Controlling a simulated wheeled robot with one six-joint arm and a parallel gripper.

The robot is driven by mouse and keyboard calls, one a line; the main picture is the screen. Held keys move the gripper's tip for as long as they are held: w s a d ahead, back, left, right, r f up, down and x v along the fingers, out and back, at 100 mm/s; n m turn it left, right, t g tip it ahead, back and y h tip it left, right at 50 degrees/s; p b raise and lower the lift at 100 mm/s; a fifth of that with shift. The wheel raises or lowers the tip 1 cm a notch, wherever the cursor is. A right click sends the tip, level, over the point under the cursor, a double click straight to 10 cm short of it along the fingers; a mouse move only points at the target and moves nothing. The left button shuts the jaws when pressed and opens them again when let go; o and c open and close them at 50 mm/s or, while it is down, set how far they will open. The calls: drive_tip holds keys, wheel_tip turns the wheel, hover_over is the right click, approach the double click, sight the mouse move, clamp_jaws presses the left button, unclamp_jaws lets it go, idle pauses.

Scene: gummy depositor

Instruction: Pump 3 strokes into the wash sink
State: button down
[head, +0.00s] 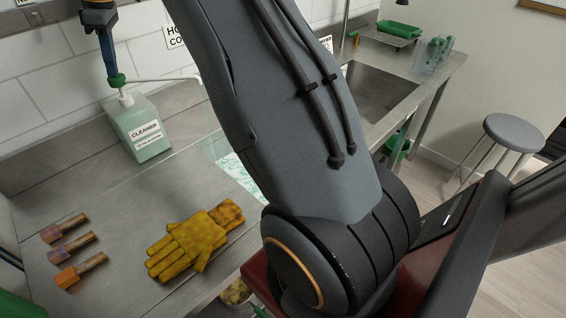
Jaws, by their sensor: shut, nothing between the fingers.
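A pale green pump bottle labelled CLEANER (141,131) stands upright on the steel counter near the tiled wall. Its green pump head (116,80) sits on top. A thin white spout reaches right from the head and ends beside my arm, short of the sink in the picture. My gripper (111,72) points down at the pump head with its fingers shut and empty. Its tips look to be at or just over the head; I cannot tell whether they touch. The steel sink basin (378,92) is on the right, partly hidden by my arm.
A green tray (397,30) and a clear container (433,54) are beyond the sink. A grey stool (515,134) stands at right.

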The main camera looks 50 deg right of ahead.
drive_tip(key=shift+f, duration=0.45)
drive_tip(key=shift+r, duration=0.1)
drive_tip(key=shift+a+p+v, duration=0.15)
drive_tip(key=shift+p+v, duration=0.3)
drive_tip(key=shift+v, duration=0.35)
drive_tip(key=shift+a+p+v, duration=0.1)
drive_tip(key=shift+p+v, duration=0.35)
drive_tip(key=shift+v, duration=0.3)
drive_tip(key=shift+w+r, duration=0.15)
drive_tip(key=p+v, duration=0.1)
drive_tip(key=v, duration=0.3)
drive_tip(key=a+p+v, duration=0.1)
drive_tip(key=shift+w+r+p, duration=0.25)
drive_tip(key=shift+r+p, duration=0.1)
drive_tip(key=shift+r, duration=0.2)
drive_tip(key=shift+f, duration=0.1)
